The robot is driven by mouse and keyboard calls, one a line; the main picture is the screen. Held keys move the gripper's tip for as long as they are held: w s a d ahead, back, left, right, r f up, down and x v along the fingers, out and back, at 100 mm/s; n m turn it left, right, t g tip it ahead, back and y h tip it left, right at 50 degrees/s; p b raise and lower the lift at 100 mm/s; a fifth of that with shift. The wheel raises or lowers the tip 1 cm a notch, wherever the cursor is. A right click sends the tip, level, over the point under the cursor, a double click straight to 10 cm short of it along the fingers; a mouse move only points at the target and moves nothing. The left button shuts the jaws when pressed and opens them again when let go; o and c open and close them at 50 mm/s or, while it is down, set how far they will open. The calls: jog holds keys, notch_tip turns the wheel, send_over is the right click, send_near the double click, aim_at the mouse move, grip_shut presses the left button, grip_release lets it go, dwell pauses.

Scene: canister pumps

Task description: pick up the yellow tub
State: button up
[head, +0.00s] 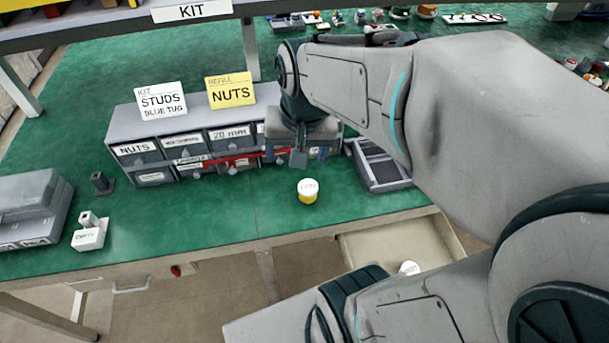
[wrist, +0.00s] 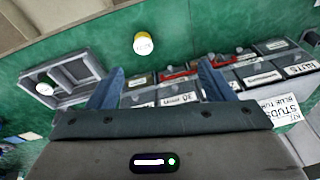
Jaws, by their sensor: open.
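The yellow tub (head: 308,193) is small, with a white lid, and stands upright on the green bench top near its front edge. In the wrist view the tub (wrist: 143,43) shows at the top, beyond the fingertips and apart from them. My gripper (head: 287,157) is above the bench in front of the drawer unit, behind the tub in the head view. In the wrist view my gripper (wrist: 158,82) has its two fingers wide apart with nothing held between them.
A grey drawer unit (head: 190,120) with labelled drawers and two signs stands behind the tub. A grey divided tray (head: 380,165) lies to its right. An open bench drawer (head: 390,250) holds a white-lidded item (head: 409,268). A white block (head: 90,235) stands at left.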

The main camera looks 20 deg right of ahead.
aim_at(308, 186)
jog(key=w+d+f+m+g+b, duration=0.1)
jog(key=w+d+f+m+b, duration=0.3)
jog(key=w+f+m, duration=0.3)
jog(key=w+d+f+m+g+b, duration=0.25)
jog(key=w+d+f+m, duration=0.2)
jog(key=f, duration=0.45)
jog(key=shift+t, duration=0.35)
jog(key=f, duration=0.5)
jog(key=f+b, duration=0.1)
jog(key=f, duration=0.2)
jog(key=shift+a+f, duration=0.3)
jog(key=shift+a, duration=0.05)
jog(key=shift+s+a+f, duration=0.15)
jog(key=shift+f, duration=2.5)
jog(key=c, duration=1.1)
